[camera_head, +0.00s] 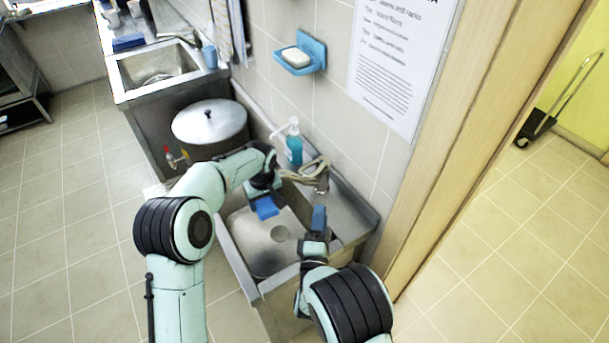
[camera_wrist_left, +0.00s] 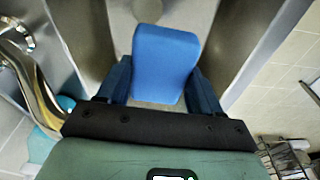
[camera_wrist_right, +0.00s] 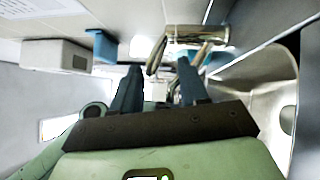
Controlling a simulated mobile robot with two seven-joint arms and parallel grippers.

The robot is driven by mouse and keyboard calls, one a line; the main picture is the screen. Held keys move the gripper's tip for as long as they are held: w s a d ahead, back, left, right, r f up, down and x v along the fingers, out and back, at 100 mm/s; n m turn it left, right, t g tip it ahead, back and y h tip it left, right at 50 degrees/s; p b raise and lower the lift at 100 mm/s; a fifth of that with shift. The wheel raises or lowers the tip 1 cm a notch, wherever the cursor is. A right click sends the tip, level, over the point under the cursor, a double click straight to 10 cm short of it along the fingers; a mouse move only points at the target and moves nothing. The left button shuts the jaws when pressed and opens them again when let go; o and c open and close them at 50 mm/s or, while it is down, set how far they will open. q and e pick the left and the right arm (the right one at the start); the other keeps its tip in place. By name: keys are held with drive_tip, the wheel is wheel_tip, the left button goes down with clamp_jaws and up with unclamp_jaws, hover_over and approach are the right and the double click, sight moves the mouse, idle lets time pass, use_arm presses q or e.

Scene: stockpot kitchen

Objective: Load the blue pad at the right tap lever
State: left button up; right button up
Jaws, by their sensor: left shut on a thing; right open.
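The blue pad (camera_wrist_left: 165,58) is between the two fingers of my left gripper (camera_wrist_left: 160,88), which is shut on it. In the head view the pad (camera_head: 266,208) is held over the sink basin, below and left of the tap, apart from it. The metal tap (camera_head: 312,172) stands at the basin's wall side; it also shows in the left wrist view (camera_wrist_left: 38,88) and right wrist view (camera_wrist_right: 192,36). Which looped metal part is the right lever is unclear. My right gripper (camera_head: 319,217) is open and empty over the basin's right side, with the tap ahead of its fingers (camera_wrist_right: 160,88).
The steel sink (camera_head: 262,283) has high rims around both grippers. A soap bottle (camera_head: 294,147) stands behind the tap. A blue soap dish (camera_head: 301,60) hangs on the wall. A large lidded pot (camera_head: 209,122) stands at the left. A wooden door frame (camera_head: 455,140) borders the right.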

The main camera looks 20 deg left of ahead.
sight(305, 175)
drive_tip(key=w+a+r+n+y, duration=0.1)
drive_tip(key=w+a, duration=0.1)
drive_tip(key=w, duration=0.1)
drive_tip(key=w+a+r+y, duration=0.1)
drive_tip(key=w+a, duration=0.1)
drive_tip(key=w, duration=0.1)
drive_tip(key=w+a+r+n+y, duration=0.1)
drive_tip(key=w+a+r, duration=0.1)
drive_tip(key=w+a, duration=0.1)
drive_tip(key=shift+w+n, duration=0.3)
drive_tip(key=shift+w, duration=0.1)
